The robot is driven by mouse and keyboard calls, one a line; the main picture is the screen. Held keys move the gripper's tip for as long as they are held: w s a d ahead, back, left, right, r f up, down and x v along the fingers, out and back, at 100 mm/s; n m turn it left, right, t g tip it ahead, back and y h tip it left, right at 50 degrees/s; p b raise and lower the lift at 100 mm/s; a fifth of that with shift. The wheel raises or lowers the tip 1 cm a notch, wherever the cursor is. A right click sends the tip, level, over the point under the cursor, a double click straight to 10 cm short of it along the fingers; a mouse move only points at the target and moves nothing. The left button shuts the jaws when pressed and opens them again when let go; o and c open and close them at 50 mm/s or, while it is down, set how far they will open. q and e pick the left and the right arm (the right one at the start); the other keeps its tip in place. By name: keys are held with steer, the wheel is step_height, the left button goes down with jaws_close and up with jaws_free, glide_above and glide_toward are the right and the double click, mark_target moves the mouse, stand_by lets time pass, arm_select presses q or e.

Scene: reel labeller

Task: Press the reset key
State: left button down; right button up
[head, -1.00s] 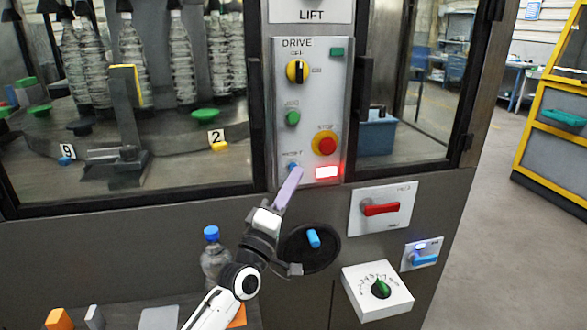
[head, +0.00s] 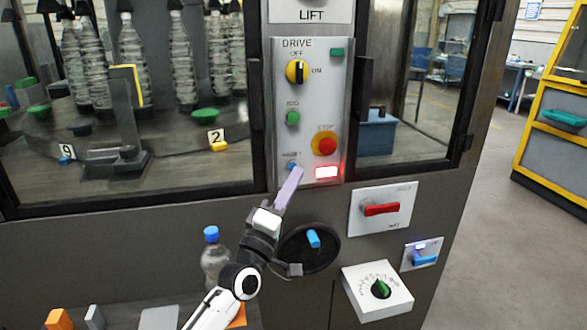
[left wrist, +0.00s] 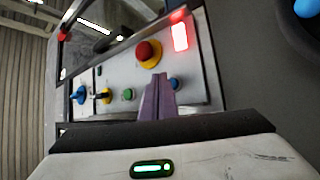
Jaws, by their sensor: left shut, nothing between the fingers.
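The blue reset key (head: 291,166) sits low on the left of the grey DRIVE panel (head: 311,110). It is partly covered by my left gripper in the head view. My left gripper (head: 296,171) has its purple fingers shut and empty, with the tips right at the key. In the left wrist view the blue key (left wrist: 174,84) shows just right of the finger tips (left wrist: 158,78). I cannot tell whether the tips touch the key. My right gripper is in neither view.
The red stop button (head: 326,145) on its yellow base, a lit red lamp (head: 327,172) and a green button (head: 292,118) are close by on the panel. Below are a black dial with a blue handle (head: 313,238) and a red lever (head: 381,209).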

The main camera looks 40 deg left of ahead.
arm_select(q)
steer(key=shift+w+a, duration=0.1)
stand_by(0.5)
steer(key=shift+w+a, duration=0.2)
steer(key=shift+w+a+b, duration=0.25)
steer(key=shift+a+b, duration=0.1)
stand_by(0.8)
steer(key=shift+s+d, duration=0.1)
steer(key=shift+s+d+p, duration=0.5)
steer(key=shift+d+p, duration=0.05)
steer(key=shift+d, duration=0.1)
steer(key=s+d+p, duration=0.2)
steer(key=s+d, duration=0.1)
steer(key=shift+s+d, duration=0.1)
steer(key=shift+d, duration=0.2)
stand_by(0.4)
